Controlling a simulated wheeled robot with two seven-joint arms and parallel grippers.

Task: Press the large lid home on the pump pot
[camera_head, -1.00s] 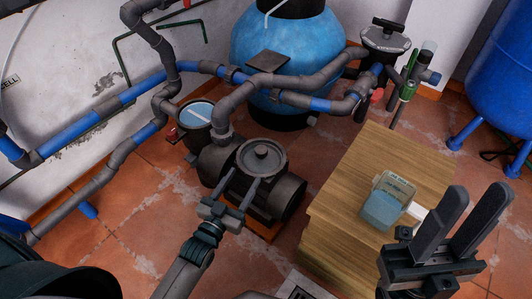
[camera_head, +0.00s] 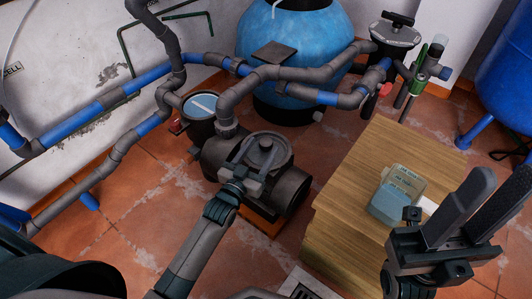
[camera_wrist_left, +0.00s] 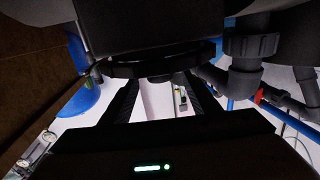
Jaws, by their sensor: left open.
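The large lid (camera_head: 268,145) is a round dark grey disc with a central knob. It lies over the pump body (camera_head: 288,188), and I cannot tell whether it is seated on anything. A dark round pot (camera_head: 198,126) with a pale blue top stands just left of it. My left gripper (camera_head: 254,164) is open, with its fingers at the near-left side of the lid, partly covering it. In the left wrist view the open fingers (camera_wrist_left: 163,95) point at a dark round rim (camera_wrist_left: 165,67); contact is unclear. My right gripper (camera_head: 478,205) is open and empty at the right.
A wooden table (camera_head: 345,215) stands right of the pump, holding a clear bluish case (camera_head: 399,190). Grey and blue pipes (camera_head: 290,78) run behind the pump, before a blue tank (camera_head: 295,45).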

